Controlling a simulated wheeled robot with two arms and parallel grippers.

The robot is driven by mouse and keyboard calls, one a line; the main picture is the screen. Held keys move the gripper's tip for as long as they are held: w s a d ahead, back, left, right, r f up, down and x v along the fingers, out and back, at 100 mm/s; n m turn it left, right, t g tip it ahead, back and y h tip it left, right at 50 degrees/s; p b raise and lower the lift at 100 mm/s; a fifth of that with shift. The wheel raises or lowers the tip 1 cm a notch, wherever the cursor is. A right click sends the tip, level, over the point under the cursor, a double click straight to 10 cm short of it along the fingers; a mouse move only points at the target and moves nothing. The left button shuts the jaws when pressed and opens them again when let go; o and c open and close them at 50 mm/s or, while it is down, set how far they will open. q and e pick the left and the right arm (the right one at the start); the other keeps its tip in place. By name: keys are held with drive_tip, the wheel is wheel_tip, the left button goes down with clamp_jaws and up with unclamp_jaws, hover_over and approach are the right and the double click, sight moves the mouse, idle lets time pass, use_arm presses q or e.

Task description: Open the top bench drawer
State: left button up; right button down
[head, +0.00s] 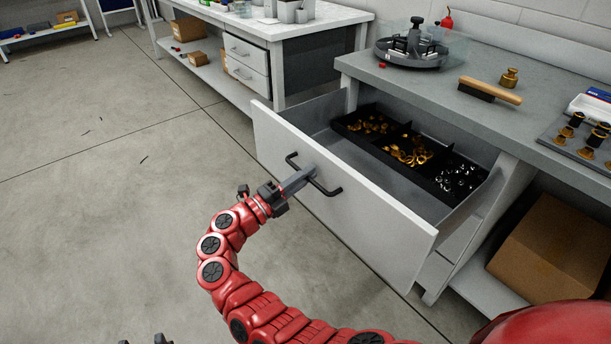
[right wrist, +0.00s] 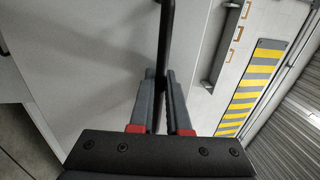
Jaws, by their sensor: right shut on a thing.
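The top bench drawer (head: 345,190) is pulled well out from under the grey bench top. Its inside shows, with a black divided tray (head: 383,134) holding brass parts and silvery parts. A dark bar handle (head: 328,189) is on its pale front. My right gripper (head: 301,179) is shut on the middle of the handle. In the right wrist view, the handle (right wrist: 165,50) runs between the two fingers of the gripper (right wrist: 163,95), with the drawer front (right wrist: 85,60) beside it. My left gripper (head: 148,341) shows only as dark tips at the bottom edge; its jaw state is unclear.
A cardboard box (head: 553,250) sits on the lower shelf at the right. The floor (head: 110,220) at the left is mostly clear. Another bench (head: 290,30) stands behind.

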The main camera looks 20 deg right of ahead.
drive_tip(key=x, duration=0.3)
drive_tip(key=f+x, duration=0.1)
drive_tip(key=shift+d+r, duration=0.1)
drive_tip(key=shift+d, duration=0.25)
drive_tip(key=c, duration=1.2)
unclamp_jaws()
drive_tip(key=shift+a, duration=0.1)
drive_tip(key=shift+o, duration=0.2)
drive_tip(key=b, duration=0.2)
approach(320, 168)
drive_tip(key=s+a+f, duration=0.1)
drive_tip(key=a+f, duration=0.2)
drive_tip(key=a, duration=0.3)
drive_tip(key=shift+a, duration=0.2)
